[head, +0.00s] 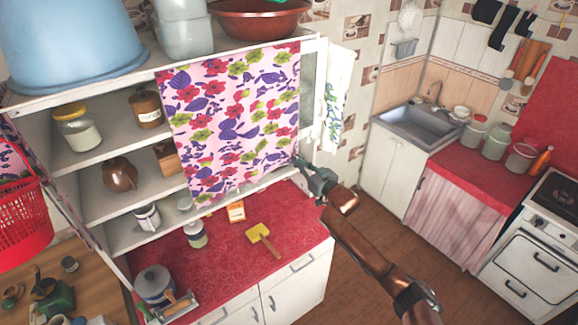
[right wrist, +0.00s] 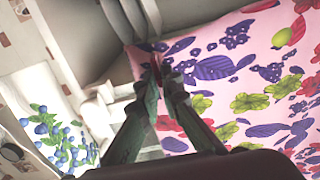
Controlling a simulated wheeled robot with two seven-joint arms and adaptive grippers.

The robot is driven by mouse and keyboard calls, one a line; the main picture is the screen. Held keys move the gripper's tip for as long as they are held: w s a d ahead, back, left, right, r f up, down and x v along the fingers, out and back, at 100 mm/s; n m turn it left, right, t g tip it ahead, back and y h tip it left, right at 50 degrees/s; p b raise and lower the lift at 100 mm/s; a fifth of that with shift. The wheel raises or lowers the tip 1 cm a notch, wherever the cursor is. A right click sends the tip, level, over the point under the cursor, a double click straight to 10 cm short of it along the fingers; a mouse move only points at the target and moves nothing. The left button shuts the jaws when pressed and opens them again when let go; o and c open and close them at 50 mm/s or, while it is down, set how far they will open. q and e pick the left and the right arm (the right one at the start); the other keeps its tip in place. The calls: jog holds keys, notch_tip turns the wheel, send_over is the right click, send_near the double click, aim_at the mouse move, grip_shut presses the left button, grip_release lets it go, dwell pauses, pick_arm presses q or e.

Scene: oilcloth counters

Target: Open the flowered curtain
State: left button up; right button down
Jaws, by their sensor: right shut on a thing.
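The flowered curtain (head: 235,120) is pink with red, purple and green flowers. It hangs over the right part of the white shelf unit (head: 90,185), and the left part of the shelves shows uncovered. My right gripper (head: 300,164) is at the curtain's lower right edge, shut on it. In the right wrist view, the fingertips (right wrist: 158,75) meet at the edge of the curtain (right wrist: 235,85). What stands behind the curtain is hidden. My left gripper is not in view.
Jars and pots stand on the open shelves. A yellow scoop (head: 263,238), a pot (head: 156,284) and cans are on the red counter (head: 230,265) below. A blue tub (head: 70,45) and a brown basin (head: 262,18) sit on top. A towel (head: 335,100) hangs at right.

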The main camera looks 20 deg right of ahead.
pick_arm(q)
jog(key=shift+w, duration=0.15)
pick_arm(e)
jog(key=shift+w+d, duration=0.1)
jog(key=shift+d, duration=0.2)
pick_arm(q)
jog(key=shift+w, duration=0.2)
pick_arm(e)
jog(key=c, duration=2.1)
grip_release()
jog(key=v, duration=1.2)
